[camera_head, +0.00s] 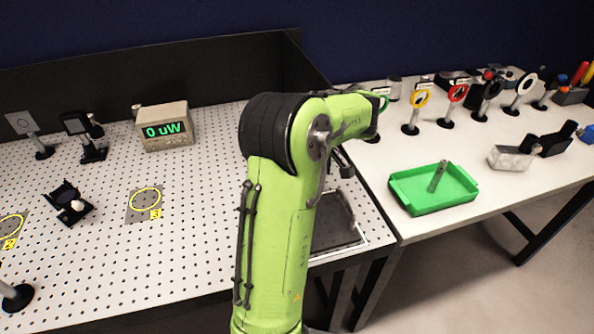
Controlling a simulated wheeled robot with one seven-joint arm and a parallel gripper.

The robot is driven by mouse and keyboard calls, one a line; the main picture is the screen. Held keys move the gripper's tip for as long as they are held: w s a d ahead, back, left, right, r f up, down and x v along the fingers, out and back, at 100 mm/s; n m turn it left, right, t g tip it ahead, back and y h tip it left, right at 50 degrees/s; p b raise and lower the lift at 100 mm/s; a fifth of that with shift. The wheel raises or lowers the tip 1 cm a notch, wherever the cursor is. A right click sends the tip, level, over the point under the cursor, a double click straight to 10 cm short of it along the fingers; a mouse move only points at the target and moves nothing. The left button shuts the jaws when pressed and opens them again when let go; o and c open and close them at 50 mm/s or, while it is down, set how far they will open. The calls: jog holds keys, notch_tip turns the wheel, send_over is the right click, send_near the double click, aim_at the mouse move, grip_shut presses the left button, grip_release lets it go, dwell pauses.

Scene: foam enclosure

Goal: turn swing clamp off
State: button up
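My green arm stands in the middle of the head view and bends away to the right at its top. Its fingers cannot be made out; a small dark grey part (345,168) shows beneath the wrist, and I cannot tell whether it belongs to my gripper. I cannot identify a swing clamp with certainty. A dark plate (337,232) lies at the right front corner of the perforated board, partly hidden by my arm. A low black fixture with a white knob (77,205) sits on the left of the board.
A meter (166,127) reads "0 uW" on the perforated board (190,230). Black optic mounts (84,135) stand at the left. A green tray (440,205) holding a grey piece lies on the right table, with several ringed posts behind. A dark wall (170,70) backs the board.

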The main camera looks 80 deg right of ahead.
dwell(0.3)
jog(key=o, duration=1)
jog(key=shift+o, duration=0.2)
